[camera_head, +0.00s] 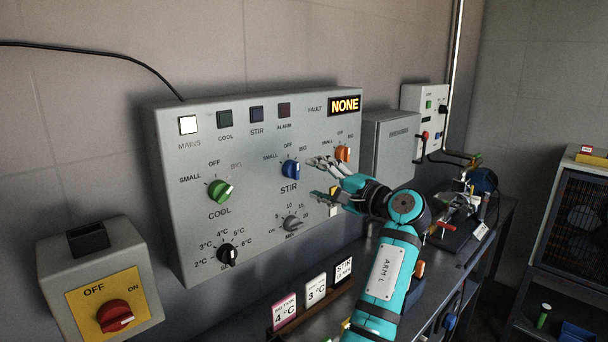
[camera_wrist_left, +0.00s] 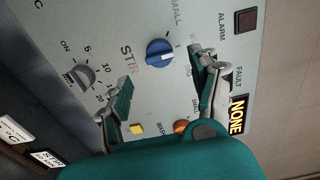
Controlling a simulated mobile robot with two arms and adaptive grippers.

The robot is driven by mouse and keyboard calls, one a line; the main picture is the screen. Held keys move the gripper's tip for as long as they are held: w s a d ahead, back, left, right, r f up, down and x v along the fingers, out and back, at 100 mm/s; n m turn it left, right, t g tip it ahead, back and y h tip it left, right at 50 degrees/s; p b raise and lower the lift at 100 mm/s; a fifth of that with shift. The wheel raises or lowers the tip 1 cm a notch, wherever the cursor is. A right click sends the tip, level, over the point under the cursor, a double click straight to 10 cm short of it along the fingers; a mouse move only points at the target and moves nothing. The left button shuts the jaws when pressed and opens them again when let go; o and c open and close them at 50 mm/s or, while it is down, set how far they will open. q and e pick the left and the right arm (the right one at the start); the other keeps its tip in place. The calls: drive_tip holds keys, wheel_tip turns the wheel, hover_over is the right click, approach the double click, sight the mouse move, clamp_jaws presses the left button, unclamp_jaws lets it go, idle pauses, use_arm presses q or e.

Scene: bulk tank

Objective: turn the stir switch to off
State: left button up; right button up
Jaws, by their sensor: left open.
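The stir switch is a blue knob (camera_head: 291,169) on the grey control panel (camera_head: 180,240), above the word STIR, with SMALL, OFF and BIG marked around it. It also shows as a blue knob in the left wrist view (camera_wrist_left: 159,53). I cannot tell for sure which mark its pointer faces. My left gripper (camera_head: 316,178) is open and empty, just right of the knob in the head view and apart from it. In the left wrist view its fingertips (camera_wrist_left: 161,68) are spread, with the knob showing between and beyond them. My right gripper is not in view.
A green COOL knob (camera_head: 220,191), a black temperature knob (camera_head: 228,254), a grey timer knob (camera_head: 292,224) and an orange knob (camera_head: 343,153) surround the switch. The fault display (camera_head: 345,106) reads NONE. A red main switch (camera_head: 115,316) is at lower left. Cards (camera_head: 285,315) stand below.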

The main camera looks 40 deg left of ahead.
use_arm(q)
drive_tip(key=d, duration=0.5)
drive_tip(key=shift+s, duration=0.2)
idle(0.3)
